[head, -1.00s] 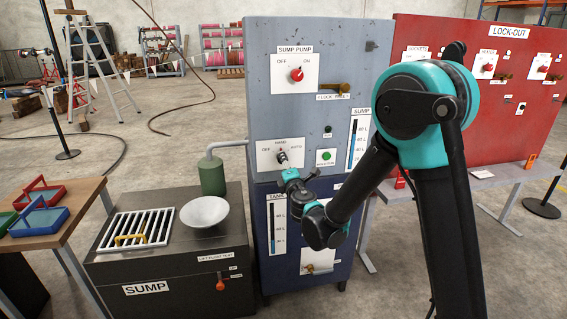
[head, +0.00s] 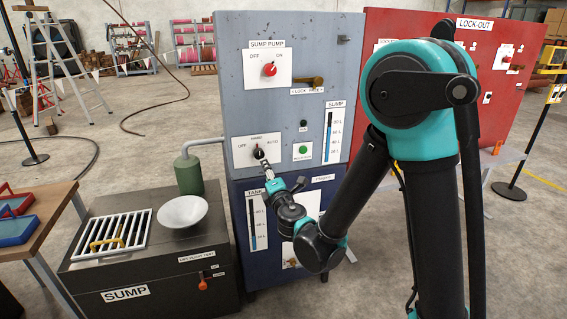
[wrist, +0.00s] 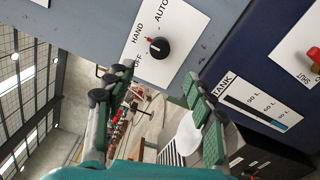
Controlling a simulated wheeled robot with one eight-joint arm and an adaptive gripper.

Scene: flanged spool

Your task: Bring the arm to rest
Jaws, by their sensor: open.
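My gripper (head: 268,172) is just in front of the grey sump pump panel (head: 232,100), a little below the HAND/OFF/AUTO selector knob (head: 259,154). In the wrist view my gripper (wrist: 155,85) has its green-padded fingers spread apart with nothing between them. The black knob (wrist: 159,48) is beyond the fingertips and looks clear of them. Its red mark points toward the HAND label. My arm reaches in from the right of the head view with its elbow raised. It hides part of the panel and of the red lock-out board (head: 500,90).
The dark sump box (head: 140,270) with a grate (head: 112,232) and white bowl (head: 183,212) stands left of the cabinet. A wooden table (head: 50,225) with trays is at far left. A post (head: 530,150) stands at right. Open floor (head: 120,170) lies behind the sump.

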